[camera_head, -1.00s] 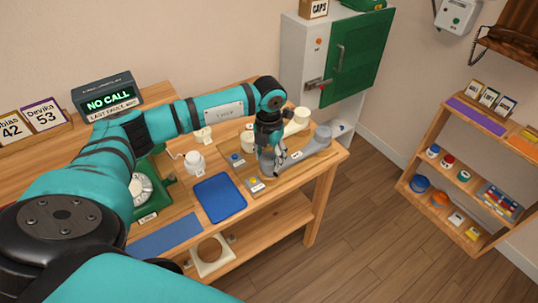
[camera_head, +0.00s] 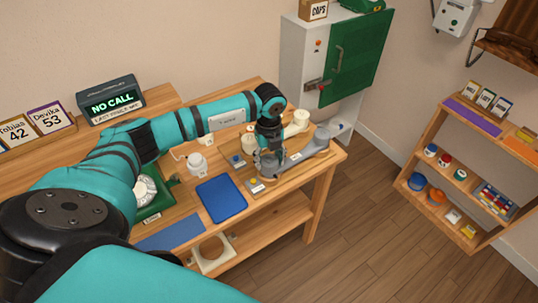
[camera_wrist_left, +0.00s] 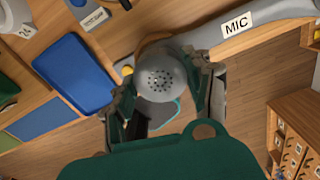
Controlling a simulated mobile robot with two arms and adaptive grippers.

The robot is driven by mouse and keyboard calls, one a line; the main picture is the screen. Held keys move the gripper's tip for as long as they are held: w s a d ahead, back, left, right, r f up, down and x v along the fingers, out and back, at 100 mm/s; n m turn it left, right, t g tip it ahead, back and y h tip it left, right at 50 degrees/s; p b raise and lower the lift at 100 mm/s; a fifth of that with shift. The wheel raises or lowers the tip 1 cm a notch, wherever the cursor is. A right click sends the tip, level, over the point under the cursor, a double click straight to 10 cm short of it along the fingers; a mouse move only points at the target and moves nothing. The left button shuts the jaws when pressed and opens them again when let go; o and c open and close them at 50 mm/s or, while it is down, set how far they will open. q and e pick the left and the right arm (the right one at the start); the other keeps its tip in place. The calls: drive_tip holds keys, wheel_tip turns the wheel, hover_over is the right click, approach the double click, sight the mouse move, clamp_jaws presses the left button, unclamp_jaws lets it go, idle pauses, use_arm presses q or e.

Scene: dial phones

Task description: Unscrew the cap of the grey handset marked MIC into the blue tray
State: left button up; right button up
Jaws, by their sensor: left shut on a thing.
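The grey handset (camera_head: 313,147) lies at the right end of the bench. Its MIC label shows in the left wrist view on the grey handle (camera_wrist_left: 280,14). The round grey cap (camera_wrist_left: 160,82) with small holes is at its near end. My left gripper (camera_head: 269,160) is shut on this cap, one finger on each side in the left wrist view (camera_wrist_left: 165,88). Whether the cap's thread is loose cannot be told. The blue tray (camera_head: 221,199) lies left of the gripper, flat on the bench, and looks empty; it also shows in the left wrist view (camera_wrist_left: 75,73). My right gripper is not in view.
A cream handset (camera_head: 297,124) lies behind the grey one. A white jar-like object (camera_head: 197,164) stands behind the blue tray. A yellow button (camera_head: 254,182) and a blue button (camera_head: 237,161) sit nearby. A flat blue mat (camera_head: 172,232) lies front left.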

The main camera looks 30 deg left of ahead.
sight(269, 160)
use_arm(q)
drive_tip(key=shift+r+p, duration=2.4)
drive_tip(key=shift+r, duration=0.9)
